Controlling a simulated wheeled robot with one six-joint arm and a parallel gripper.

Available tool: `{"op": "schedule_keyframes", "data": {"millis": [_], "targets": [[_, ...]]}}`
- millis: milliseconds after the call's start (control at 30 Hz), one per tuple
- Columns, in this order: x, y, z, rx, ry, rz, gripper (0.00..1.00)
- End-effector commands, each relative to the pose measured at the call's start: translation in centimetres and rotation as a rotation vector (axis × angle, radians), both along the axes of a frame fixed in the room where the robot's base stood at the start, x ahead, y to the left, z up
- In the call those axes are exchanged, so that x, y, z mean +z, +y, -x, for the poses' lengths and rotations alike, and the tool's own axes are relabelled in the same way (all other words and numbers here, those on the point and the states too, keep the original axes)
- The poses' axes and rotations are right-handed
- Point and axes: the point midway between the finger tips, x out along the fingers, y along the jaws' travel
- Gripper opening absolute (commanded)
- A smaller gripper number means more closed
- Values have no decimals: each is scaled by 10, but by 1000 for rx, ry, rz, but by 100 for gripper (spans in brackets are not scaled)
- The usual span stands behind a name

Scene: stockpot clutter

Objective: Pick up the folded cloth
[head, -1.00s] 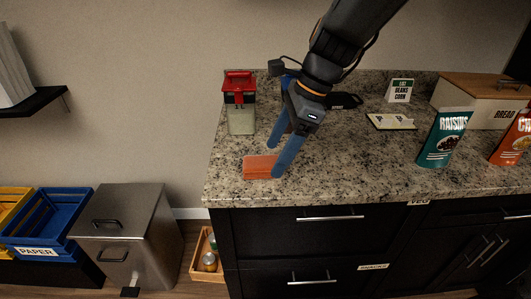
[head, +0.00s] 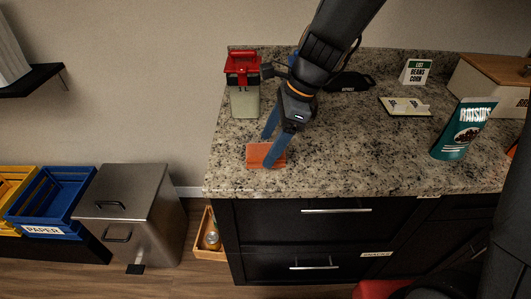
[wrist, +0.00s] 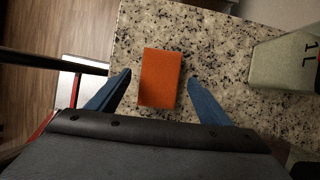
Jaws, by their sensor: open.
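The folded cloth is an orange rectangle (head: 258,156) lying flat on the speckled granite counter near its front left corner. It also shows in the wrist view (wrist: 160,78), upright in the picture and between my two blue fingers. My gripper (head: 267,152) is open and points down at the cloth. In the wrist view the gripper (wrist: 158,92) has one finger on each side of the cloth, with a gap to each. In the head view a finger covers part of the cloth. I cannot tell how far the fingertips are above the counter.
A clear container with a red lid (head: 243,85) stands behind the cloth and shows at the right in the wrist view (wrist: 288,65). A teal raisins pouch (head: 464,130), a card holder (head: 404,106) and a bread box (head: 490,88) stand to the right. The counter's middle (head: 350,150) is clear.

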Motion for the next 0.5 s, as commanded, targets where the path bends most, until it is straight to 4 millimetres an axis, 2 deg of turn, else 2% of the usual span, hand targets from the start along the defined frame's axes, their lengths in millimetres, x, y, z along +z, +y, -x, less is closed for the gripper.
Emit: {"op": "schedule_keyframes", "data": {"millis": [133, 500], "targets": [[-9, 4, 1, 0, 0, 1, 73], [-10, 5, 1, 2, -1, 1, 73]]}}
